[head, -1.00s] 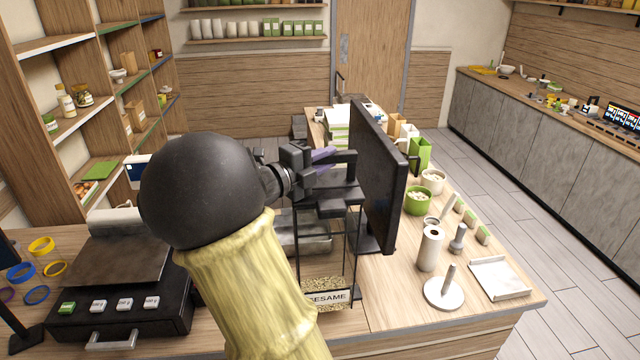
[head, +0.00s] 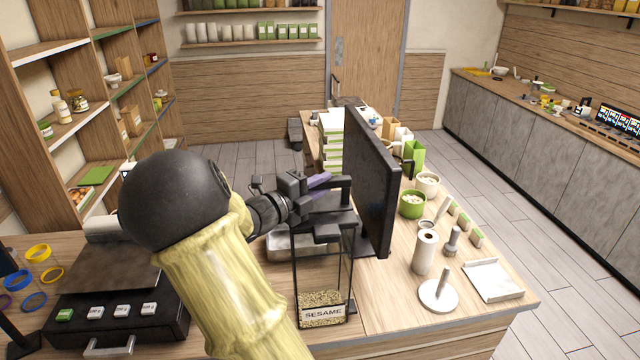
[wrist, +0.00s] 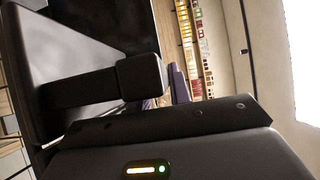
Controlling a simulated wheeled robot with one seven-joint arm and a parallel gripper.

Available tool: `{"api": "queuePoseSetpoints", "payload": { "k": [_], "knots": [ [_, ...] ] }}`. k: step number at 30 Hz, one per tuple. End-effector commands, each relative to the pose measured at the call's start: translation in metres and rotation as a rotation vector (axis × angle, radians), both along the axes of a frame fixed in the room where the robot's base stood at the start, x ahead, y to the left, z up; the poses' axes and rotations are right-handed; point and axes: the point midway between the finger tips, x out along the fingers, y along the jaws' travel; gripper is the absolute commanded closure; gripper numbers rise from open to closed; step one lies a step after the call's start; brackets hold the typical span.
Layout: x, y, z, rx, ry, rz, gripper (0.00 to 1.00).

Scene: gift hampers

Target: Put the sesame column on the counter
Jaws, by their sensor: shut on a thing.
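The sesame column (head: 322,280) is a tall clear container with a black frame and lid, a SESAME label and seeds at its bottom. In the head view it stands upright at the counter's (head: 380,312) near edge, in front of the black screen. I cannot tell whether its base touches the counter. My gripper (head: 328,190) is shut on the black handle at the top of the column. The wrist view shows a dark handle and lid (wrist: 140,80) close up; the column's lower part is hidden there.
A black screen (head: 372,180) stands right behind the column. A metal tray (head: 285,243) is behind it on the left. A scale (head: 110,275) stands at left. A white roll (head: 425,250), a round holder (head: 438,295) and a white tray (head: 492,280) are at right.

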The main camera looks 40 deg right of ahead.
Motion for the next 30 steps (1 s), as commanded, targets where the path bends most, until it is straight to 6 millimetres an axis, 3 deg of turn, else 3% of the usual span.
{"api": "queuePoseSetpoints", "payload": {
  "k": [5,6,9,21,26,30],
  "knots": [
    [0.001,0.001,-0.002,-0.003,-0.002,0.001,1.0],
    [0.001,0.001,-0.003,0.0,0.0,0.002,0.78],
    [0.0,0.0,-0.002,0.0,0.0,0.0,0.59],
    [0.0,0.0,0.002,0.0,0.001,0.0,0.58],
    [0.0,0.02,-0.004,0.001,-0.003,0.004,0.58],
    [0.0,0.047,-0.005,0.002,-0.003,0.006,0.58]
  ]
}}
